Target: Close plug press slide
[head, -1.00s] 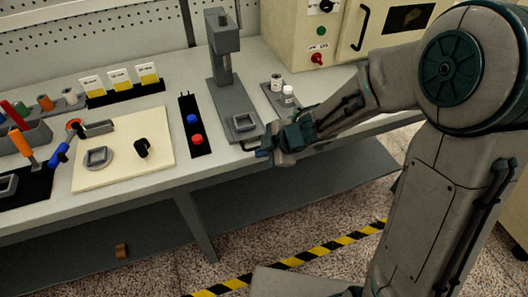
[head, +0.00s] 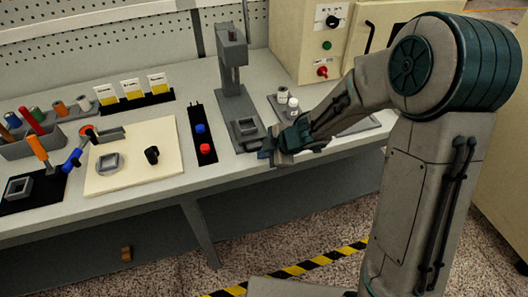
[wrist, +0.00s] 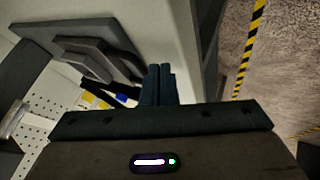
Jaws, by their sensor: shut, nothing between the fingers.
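The grey plug press (head: 234,85) stands upright on the bench, with its column at the back and a low base in front. Its slide (head: 245,126), a small square tray part, sits at the front of the base near the bench edge. My gripper (head: 266,154) is shut and empty just in front of the slide, at the bench's front edge. In the head view I cannot tell whether it touches the slide. In the wrist view the shut fingers (wrist: 158,84) point toward the bench edge, and the grey stepped press base (wrist: 85,50) lies to their left.
A black strip with a blue button (head: 200,128) and a red button (head: 206,149) lies left of the press. A cream board (head: 130,160) holds small parts. A cream cabinet (head: 335,40) stands behind.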

